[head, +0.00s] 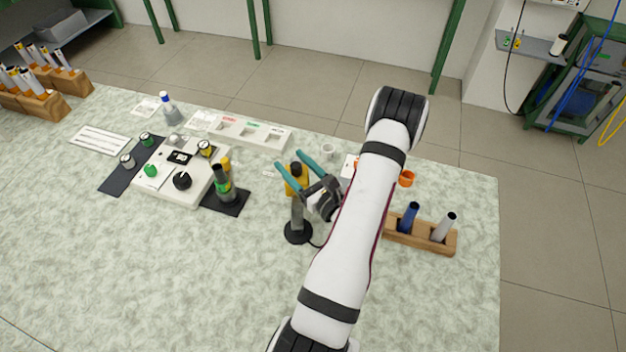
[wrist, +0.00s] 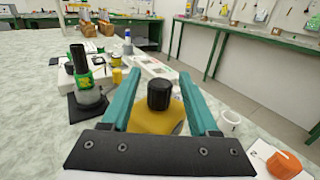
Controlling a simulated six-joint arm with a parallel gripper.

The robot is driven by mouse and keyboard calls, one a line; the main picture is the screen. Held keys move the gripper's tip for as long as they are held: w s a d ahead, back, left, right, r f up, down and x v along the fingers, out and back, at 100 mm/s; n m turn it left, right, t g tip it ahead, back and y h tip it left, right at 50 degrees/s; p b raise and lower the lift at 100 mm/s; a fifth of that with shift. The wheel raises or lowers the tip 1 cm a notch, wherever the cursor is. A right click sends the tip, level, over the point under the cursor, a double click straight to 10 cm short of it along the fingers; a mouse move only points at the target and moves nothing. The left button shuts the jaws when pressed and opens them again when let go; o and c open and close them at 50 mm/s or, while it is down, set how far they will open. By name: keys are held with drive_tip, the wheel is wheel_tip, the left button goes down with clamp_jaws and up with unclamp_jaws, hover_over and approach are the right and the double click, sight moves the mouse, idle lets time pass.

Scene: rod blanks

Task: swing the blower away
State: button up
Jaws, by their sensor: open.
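The blower (head: 296,181) appears to be the yellow body with a black knob, by a grey post on a round black base (head: 298,232) with a cable. In the wrist view the yellow body (wrist: 157,119) shows between my fingers, knob toward the far side. My gripper (head: 291,158) has two teal fingers, spread apart, one on each side of the knob in the wrist view (wrist: 155,82). No contact is visible. The blower's lower part is hidden behind the gripper's dark palm in the wrist view.
A white control box (head: 165,190) and a dark green-labelled cylinder (head: 222,186) stand left. A white tray (head: 250,133) lies behind. The front left table is clear.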

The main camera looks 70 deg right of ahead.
drive_tip(key=v, duration=1.3)
drive_tip(key=shift+s+a, duration=0.2)
